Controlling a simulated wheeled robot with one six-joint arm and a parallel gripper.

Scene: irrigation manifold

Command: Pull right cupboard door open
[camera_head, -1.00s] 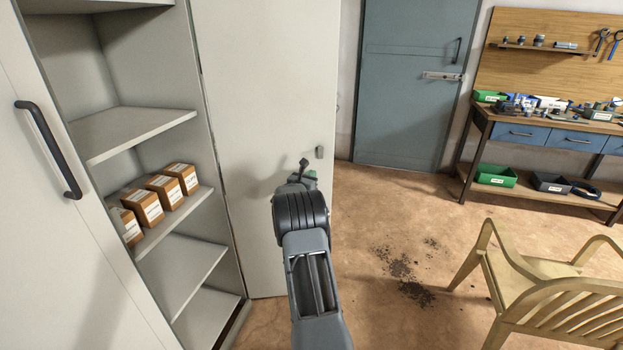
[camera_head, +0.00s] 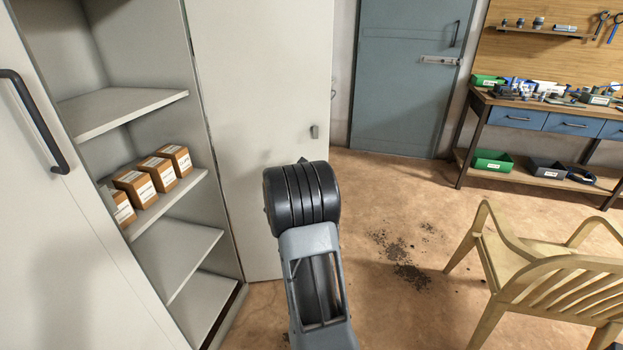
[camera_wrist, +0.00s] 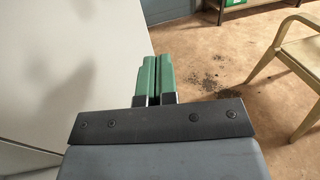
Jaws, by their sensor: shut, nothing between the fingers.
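The right cupboard door (camera_head: 262,120) stands swung wide open, its pale inner face toward me, with a small grey latch piece (camera_head: 314,131) near its free edge. The door also fills the left of the wrist view (camera_wrist: 65,65). My gripper (camera_wrist: 155,62) has green fingers, shut together with nothing between them, beside the door face; I cannot tell whether they touch it. In the head view my own arm hides the gripper. The left cupboard door (camera_head: 75,220) is closed, with a dark bar handle (camera_head: 38,120).
Several brown boxes (camera_head: 158,172) sit on a cupboard shelf (camera_head: 172,204). A wooden chair (camera_head: 540,262) stands at the right. A workbench (camera_head: 535,108) and a blue-grey door (camera_head: 408,80) are at the back. Floor between the open door and chair is clear apart from dark debris (camera_head: 400,262).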

